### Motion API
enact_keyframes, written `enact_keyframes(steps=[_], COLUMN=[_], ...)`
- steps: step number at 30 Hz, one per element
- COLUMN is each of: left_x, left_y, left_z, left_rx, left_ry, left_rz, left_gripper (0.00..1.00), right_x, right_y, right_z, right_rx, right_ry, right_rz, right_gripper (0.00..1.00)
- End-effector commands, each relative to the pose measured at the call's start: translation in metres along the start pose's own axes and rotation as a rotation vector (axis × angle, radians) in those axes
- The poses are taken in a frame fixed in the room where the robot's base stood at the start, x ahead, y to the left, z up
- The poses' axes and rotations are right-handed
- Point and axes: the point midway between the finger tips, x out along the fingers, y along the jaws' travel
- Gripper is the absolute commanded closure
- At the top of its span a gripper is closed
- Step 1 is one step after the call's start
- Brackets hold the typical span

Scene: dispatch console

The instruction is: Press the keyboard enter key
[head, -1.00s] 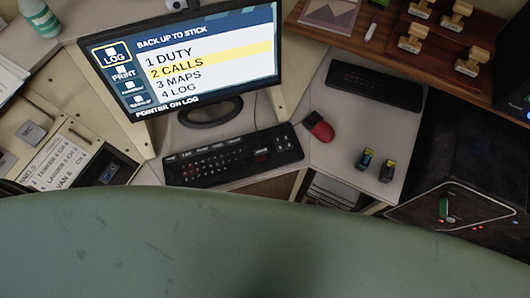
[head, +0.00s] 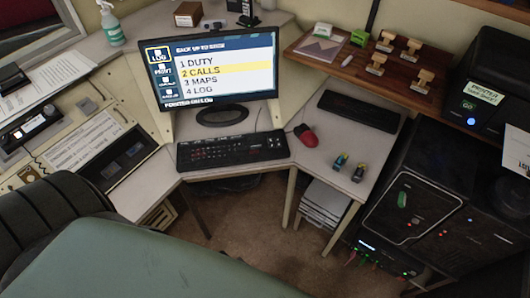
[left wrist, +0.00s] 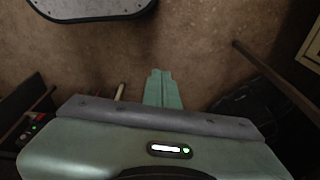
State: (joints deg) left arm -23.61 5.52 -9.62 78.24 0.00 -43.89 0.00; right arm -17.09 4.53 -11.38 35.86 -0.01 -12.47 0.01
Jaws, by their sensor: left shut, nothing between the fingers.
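The black keyboard (head: 228,151) lies on the desk in front of the monitor (head: 214,70), in the head view. Its keys are too small to pick out the enter key for certain. In the left wrist view my left gripper (left wrist: 160,76) is shut and empty, with brown floor beyond its tips. No keyboard shows in that view. Neither gripper shows in the head view, and my right gripper is in no frame.
A black cabinet (head: 425,205) stands at right. Brown carpet (head: 240,215) is open below the desk.

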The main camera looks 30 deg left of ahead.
Motion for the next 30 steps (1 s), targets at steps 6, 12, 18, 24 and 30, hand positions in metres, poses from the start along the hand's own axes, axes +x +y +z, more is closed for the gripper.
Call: enact_keyframes(steps=[6, 12, 18, 24, 30], left_x=[-0.096, -0.184, -0.252, -0.261, -0.251], left_y=[-0.006, -0.021, -0.063, -0.130, -0.194], left_z=[-0.061, -0.106, -0.164, -0.237, -0.308], left_rx=[-0.024, -0.120, -0.461, -1.060, -1.718], left_ry=[0.050, 0.104, 0.208, 0.345, 0.443], left_rz=[-0.006, -0.015, -0.015, 0.076, 0.301], left_gripper=[1.00, 1.00, 1.00, 1.00, 1.00], right_x=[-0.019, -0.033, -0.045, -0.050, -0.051], right_y=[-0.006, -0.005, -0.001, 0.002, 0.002], right_z=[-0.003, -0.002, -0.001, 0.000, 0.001], right_rx=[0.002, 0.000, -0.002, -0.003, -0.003], right_ry=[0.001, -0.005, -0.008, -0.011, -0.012], right_rz=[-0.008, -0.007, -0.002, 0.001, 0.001], right_gripper=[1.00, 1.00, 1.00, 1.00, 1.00])
